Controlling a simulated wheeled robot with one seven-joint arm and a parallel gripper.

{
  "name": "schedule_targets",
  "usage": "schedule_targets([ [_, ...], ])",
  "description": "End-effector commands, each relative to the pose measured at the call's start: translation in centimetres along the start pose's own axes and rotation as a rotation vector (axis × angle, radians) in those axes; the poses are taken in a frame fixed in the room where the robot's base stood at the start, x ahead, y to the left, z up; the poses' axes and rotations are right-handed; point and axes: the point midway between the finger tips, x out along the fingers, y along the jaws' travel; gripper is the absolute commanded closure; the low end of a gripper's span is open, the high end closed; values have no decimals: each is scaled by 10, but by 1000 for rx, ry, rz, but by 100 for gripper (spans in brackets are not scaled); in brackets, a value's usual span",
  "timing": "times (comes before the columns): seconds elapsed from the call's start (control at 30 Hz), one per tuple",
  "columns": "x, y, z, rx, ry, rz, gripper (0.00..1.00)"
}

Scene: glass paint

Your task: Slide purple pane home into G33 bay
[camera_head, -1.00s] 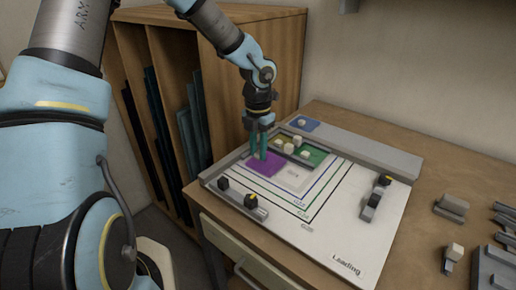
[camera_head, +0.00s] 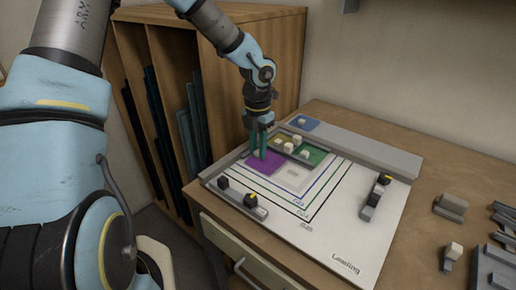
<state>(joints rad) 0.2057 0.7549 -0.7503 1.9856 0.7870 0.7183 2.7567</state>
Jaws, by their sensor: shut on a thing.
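The purple pane (camera_head: 264,168) lies flat at the upper left of the white board (camera_head: 362,235), close to the board's left rail. My gripper (camera_head: 257,156) points down onto the pane's back left part and is shut on it, probably by a small knob that the fingers mostly hide. A pale patch with a small label (camera_head: 293,173) shows on the board just right of the pane. I cannot read G33 there, so I cannot tell which outline is that bay.
A green pane (camera_head: 312,156) and an olive pane (camera_head: 282,138) with white knobs lie behind the purple pane. A blue pane (camera_head: 302,123) lies farther back. A black-knobbed clamp (camera_head: 243,197) stands at front left, another (camera_head: 375,197) at right. The board's middle is clear.

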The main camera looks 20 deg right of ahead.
Motion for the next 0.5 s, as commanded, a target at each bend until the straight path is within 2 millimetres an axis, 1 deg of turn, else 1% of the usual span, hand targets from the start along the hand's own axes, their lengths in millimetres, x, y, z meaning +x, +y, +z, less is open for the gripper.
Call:
schedule_targets([
  [0.5,-1,5,5,1,0,0,100],
])
